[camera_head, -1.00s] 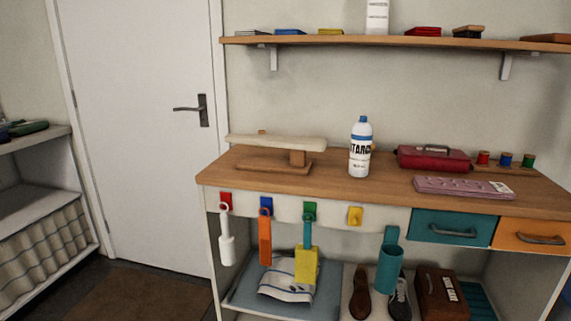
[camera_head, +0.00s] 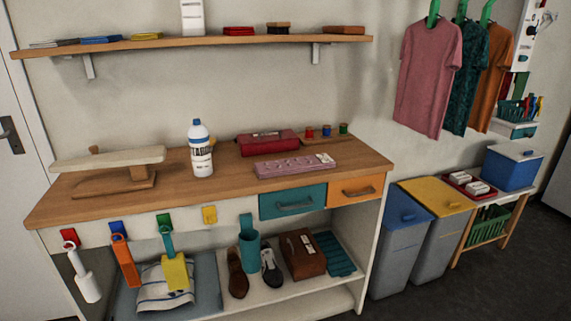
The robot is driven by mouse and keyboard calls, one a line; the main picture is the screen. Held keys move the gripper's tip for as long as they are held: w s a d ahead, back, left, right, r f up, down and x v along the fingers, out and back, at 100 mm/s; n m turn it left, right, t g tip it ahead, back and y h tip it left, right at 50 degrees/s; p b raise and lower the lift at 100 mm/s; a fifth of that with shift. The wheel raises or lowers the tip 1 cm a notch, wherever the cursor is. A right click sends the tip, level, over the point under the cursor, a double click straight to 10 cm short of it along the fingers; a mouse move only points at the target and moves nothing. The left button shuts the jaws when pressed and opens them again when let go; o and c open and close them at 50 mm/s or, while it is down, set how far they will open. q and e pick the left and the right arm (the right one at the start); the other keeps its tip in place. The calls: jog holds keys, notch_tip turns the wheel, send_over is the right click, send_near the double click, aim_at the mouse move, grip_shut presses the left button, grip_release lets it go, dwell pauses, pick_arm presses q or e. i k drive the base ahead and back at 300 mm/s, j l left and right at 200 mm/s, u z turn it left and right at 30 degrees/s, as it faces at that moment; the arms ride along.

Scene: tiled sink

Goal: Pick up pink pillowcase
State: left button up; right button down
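A folded pink cloth item with a pale pattern, which looks like the pillowcase (camera_head: 283,168), lies flat on the wooden worktop (camera_head: 225,179) near its front edge. It lies above the teal drawer (camera_head: 292,202) and in front of a red case (camera_head: 268,143). A small pale label shows at its right end. Nothing lies on top of it. Neither of my grippers shows in the head view.
Thread spools (camera_head: 326,131) stand behind right. Shirts (camera_head: 428,78) hang at right above lidded bins (camera_head: 433,228). Dark floor (camera_head: 510,265) is clear at right.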

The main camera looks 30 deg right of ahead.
aim_at(265, 170)
jog(key=i+l+u, duration=0.2)
jog(key=l, duration=0.65)
jog(key=i+l+u, duration=0.2)
jog(key=l, duration=0.65)
jog(key=l+u, duration=0.2)
jog(key=l, duration=0.65)
